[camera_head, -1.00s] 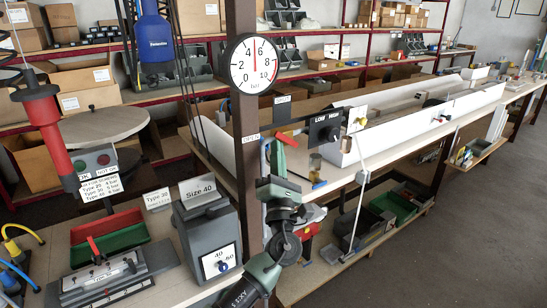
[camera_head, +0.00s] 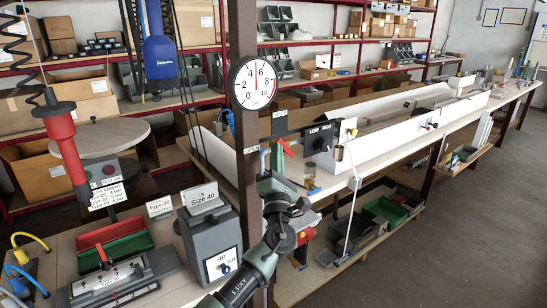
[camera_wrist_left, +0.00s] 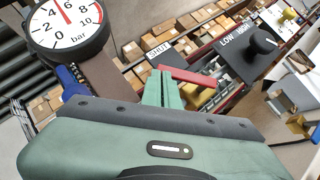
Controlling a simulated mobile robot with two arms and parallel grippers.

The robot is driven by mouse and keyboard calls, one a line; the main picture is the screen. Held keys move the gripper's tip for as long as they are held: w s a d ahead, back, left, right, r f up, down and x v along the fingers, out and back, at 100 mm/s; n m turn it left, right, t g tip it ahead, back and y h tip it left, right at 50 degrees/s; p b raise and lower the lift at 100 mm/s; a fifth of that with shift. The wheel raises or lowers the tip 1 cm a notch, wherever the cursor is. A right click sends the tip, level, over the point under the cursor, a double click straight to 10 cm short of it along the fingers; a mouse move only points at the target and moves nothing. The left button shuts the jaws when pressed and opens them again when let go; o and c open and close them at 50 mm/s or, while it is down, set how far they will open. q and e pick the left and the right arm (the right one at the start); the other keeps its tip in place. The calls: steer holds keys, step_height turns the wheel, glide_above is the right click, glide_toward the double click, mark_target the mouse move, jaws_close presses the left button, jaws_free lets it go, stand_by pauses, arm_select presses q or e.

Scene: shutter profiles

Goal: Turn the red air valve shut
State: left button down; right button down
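The red air valve lever (camera_head: 288,148) is by the post, below the SHUT sign (camera_head: 279,115) and right of the OPEN sign (camera_head: 251,150). In the left wrist view the red lever (camera_wrist_left: 190,76) slants right from my fingertips. My left gripper (camera_head: 277,152) is at the lever's left side. In the left wrist view its green fingers (camera_wrist_left: 164,88) are close together and overlap the lever's left end. I cannot tell whether they pinch it or only touch it. The valve body is mostly hidden. My right gripper is not in view.
The pressure gauge (camera_head: 256,82) on the post (camera_head: 245,185) has its needle nearly upright. A black LOW/HIGH knob box (camera_head: 322,138) stands close to the right of the lever. The Size 40 box (camera_head: 211,240) stands left of my arm.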

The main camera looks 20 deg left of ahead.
mark_target(283, 143)
arm_select(q)
steer(key=shift+w+d+r+p, duration=0.15)
steer(key=shift+w+d+r, duration=0.15)
steer(key=shift+w+r, duration=0.3)
steer(key=shift+w+d+r+p, duration=0.15)
steer(key=shift+w+d+r, duration=0.1)
steer(key=shift+w+r, duration=0.3)
steer(key=shift+w+d+r, duration=0.15)
steer(key=shift+d+r, duration=0.05)
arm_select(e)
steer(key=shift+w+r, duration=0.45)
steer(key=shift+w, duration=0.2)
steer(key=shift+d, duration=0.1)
